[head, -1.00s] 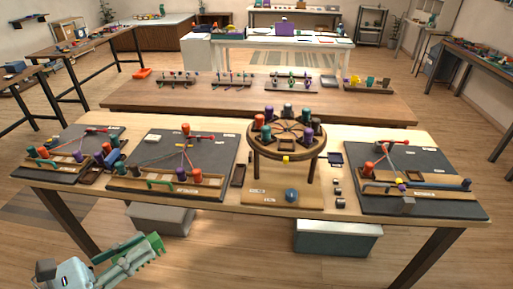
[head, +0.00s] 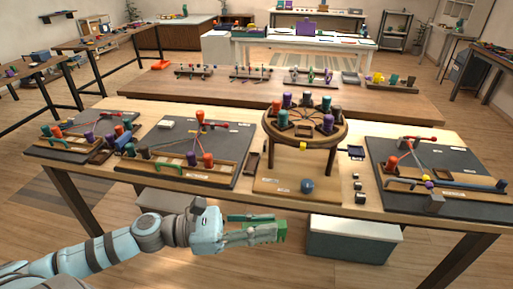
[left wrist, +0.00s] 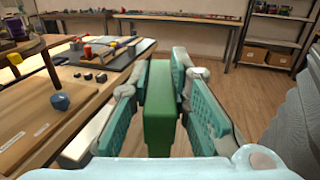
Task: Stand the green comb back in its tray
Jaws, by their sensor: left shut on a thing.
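My left gripper (head: 268,227) is shut on the green comb (head: 281,229), in front of the table's front edge and below the level of its top. In the left wrist view the comb (left wrist: 160,110) shows as a green block between the two teal finger pads; its teeth are not clear. Small dark-brown trays stand on the table, one right of the middle-left board (head: 251,161) and one by the far-left board (head: 101,157). I cannot tell which one belongs to the comb. My right gripper is not in view.
The wooden table (head: 222,196) carries dark braiding boards with coloured bobbins. A round braiding stand (head: 337,134) rises at its middle, with a blue ball (head: 307,185) in front. A grey bin (head: 350,240) stands below the table.

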